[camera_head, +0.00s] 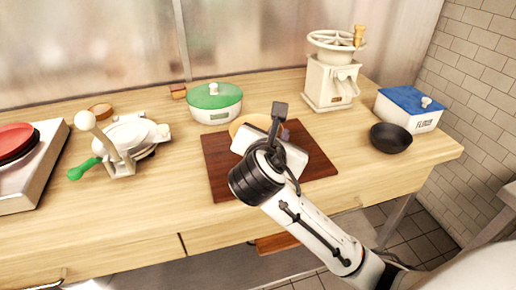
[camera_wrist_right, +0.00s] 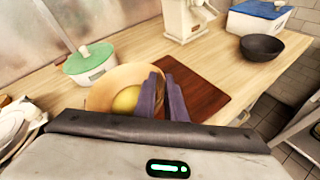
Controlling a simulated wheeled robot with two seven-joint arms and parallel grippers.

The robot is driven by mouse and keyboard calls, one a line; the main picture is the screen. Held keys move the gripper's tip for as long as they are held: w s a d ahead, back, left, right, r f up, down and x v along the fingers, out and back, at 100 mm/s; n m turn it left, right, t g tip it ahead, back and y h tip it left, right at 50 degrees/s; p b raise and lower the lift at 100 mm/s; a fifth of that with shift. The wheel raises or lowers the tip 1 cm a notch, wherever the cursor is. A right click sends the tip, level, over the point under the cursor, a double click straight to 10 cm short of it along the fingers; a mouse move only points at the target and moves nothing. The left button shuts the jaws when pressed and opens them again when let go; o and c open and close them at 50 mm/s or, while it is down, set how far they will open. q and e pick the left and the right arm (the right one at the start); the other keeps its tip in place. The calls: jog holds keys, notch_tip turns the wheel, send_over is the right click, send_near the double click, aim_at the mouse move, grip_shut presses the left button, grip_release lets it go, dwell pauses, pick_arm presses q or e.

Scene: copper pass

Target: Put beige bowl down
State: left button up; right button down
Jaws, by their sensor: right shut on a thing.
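The beige bowl (camera_wrist_right: 97,92) holds a round yellow thing (camera_wrist_right: 127,99) in the right wrist view. In the head view only part of the bowl (camera_head: 243,122) shows, behind my right gripper. My right gripper (camera_wrist_right: 163,95) is shut on the bowl's right rim; its hand also shows in the head view (camera_head: 275,130). The bowl is over the back left part of the dark red-brown board (camera_head: 222,170). I cannot tell whether its base touches the board. My left gripper is not in view.
A white pot with a green lid (camera_head: 215,103) stands behind the board. A cream grinder (camera_head: 328,85), a black bowl (camera_head: 390,138) and a flour box with a blue lid (camera_head: 408,108) are at the right. A white press and plates (camera_head: 125,150) are at the left.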

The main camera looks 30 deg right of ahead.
jog(key=shift+m+g+h, duration=0.4)
jog(key=x, duration=0.4)
jog(key=s+f+x, duration=0.1)
jog(key=x, duration=0.1)
jog(key=shift+w+d+f, duration=0.2)
jog(key=shift+w+d, duration=0.1)
jog(key=shift+f, duration=2.3)
jog(key=shift+f, duration=0.1)
jog(key=c, duration=1.8)
grip_release()
jog(key=v, duration=1.2)
